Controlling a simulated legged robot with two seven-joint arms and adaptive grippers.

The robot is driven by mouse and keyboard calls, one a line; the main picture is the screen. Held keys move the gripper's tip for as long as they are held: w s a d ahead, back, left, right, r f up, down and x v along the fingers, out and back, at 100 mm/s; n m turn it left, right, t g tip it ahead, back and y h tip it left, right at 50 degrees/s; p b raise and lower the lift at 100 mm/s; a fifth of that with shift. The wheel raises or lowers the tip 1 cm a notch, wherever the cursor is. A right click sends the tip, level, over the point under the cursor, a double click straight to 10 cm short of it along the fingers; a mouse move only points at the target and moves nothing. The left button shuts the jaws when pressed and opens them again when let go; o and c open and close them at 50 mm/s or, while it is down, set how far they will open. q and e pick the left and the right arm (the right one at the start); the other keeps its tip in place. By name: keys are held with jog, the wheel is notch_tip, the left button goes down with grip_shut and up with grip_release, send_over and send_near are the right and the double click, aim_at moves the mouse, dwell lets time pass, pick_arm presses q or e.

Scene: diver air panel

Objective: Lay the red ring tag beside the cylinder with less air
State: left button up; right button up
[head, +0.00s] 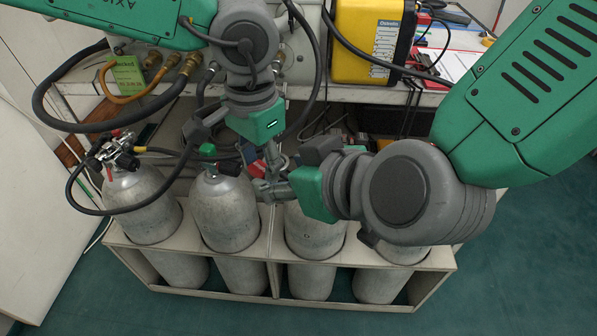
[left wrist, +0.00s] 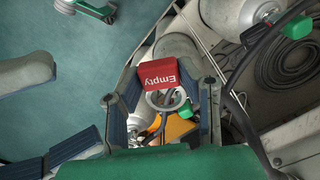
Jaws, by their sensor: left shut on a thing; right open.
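My left gripper (head: 266,165) is shut on the red ring tag and holds it above the cylinder rack. In the left wrist view, the red tag (left wrist: 162,75) reads "Empty" upside down, and its metal ring (left wrist: 166,99) lies between my left fingers (left wrist: 165,105). In the head view, a small red part of the tag (head: 258,168) shows. My right gripper (head: 274,186) is open, close beside and just below the left one. Grey cylinders stand upright in the rack: a left one (head: 142,205) with a valve and hose, and a second (head: 225,212) with a green knob. No gauge reading is legible.
The pale rack (head: 200,294) holds more cylinders (head: 314,236) to the right, partly covered by my right arm. Black hoses (head: 72,190) loop at the left. A bench behind carries a yellow case (head: 365,40) and a green label (head: 124,72). Green floor is clear in front.

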aim_at(260, 171)
jog(key=x, duration=0.8)
jog(key=shift+w+a+f, duration=0.1)
jog(key=shift+a+f, duration=0.05)
jog(key=shift+f, duration=0.05)
grip_shut()
pick_arm(q)
jog(key=o, duration=1.1)
